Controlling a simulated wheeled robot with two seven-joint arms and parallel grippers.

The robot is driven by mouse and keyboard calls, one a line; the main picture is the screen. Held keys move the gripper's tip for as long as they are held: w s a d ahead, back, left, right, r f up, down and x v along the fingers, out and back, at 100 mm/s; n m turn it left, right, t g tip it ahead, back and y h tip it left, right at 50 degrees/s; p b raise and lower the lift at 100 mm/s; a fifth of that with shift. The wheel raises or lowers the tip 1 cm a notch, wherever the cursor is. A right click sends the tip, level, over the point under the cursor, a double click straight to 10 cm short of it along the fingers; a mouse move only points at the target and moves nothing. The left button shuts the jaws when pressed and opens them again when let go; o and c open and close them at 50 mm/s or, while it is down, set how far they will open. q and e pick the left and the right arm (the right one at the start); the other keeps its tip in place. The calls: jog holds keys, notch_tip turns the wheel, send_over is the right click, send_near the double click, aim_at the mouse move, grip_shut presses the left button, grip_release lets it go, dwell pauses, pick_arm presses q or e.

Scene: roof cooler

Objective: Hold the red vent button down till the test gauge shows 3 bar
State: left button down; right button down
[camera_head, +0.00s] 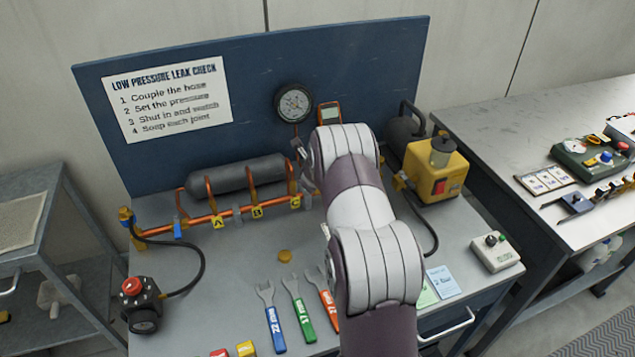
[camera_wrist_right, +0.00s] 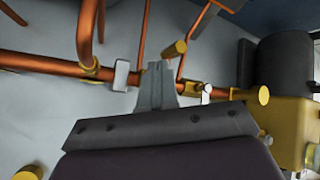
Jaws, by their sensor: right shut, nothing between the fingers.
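The round test gauge (camera_head: 295,103) hangs on the blue back board; its needle reading is too small to make out. A red knob or button (camera_head: 132,287) tops a dark regulator-like unit at the bench's left front. A red patch (camera_head: 439,187) also shows on the yellow pump box; I cannot tell which red part is the vent button. My right arm crosses the middle of the bench and hides its own gripper in the head view. In the right wrist view my right gripper (camera_wrist_right: 157,85) is shut and empty, close to the copper pipe (camera_wrist_right: 110,78). My left gripper is not in view.
A grey cylinder (camera_head: 236,174) and copper pipework stand at the bench's back. Several coloured spanners (camera_head: 298,310) lie in front. A black hose (camera_head: 202,262) curves at the left. A pale box (camera_head: 497,253) sits at the right. The bench's left middle has bare room.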

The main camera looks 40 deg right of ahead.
jog(key=shift+f+b, duration=0.3)
jog(key=shift+f, duration=0.05)
jog(key=shift+r, duration=0.1)
dwell(1.7)
jog(key=shift+r+p, duration=0.8)
jog(key=shift+r, duration=0.05)
jog(key=shift+r, duration=0.1)
notch_tip(320, 180, up, 5)
jog(key=p, duration=0.4)
dwell(1.6)
